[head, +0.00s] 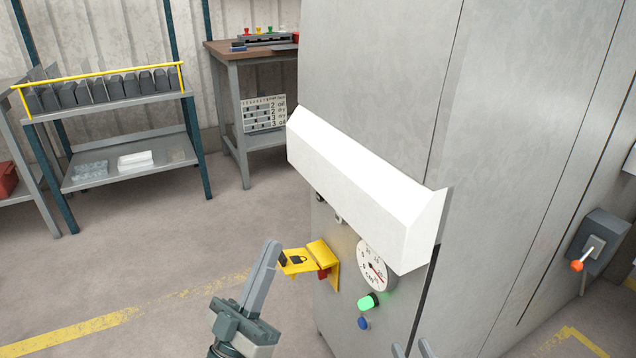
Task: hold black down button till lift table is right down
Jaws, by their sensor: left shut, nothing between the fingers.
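I cannot make out a black down button or a lift table in the head view. The grey cabinet (385,75) has a control face under a white sloped hood (355,185), with a round gauge (372,265), a lit green button (369,301) and a blue button (363,322). A yellow flap with a padlock sign (298,261) stands out from the face, with a red part below it. My left gripper (271,252) is shut and empty, just left of the flap; contact is unclear.
A dark box with an orange-tipped lever (603,240) is at the right. A shelf rack (130,100) and a workbench (228,52) stand behind. The floor at left is clear, with a yellow line (80,332).

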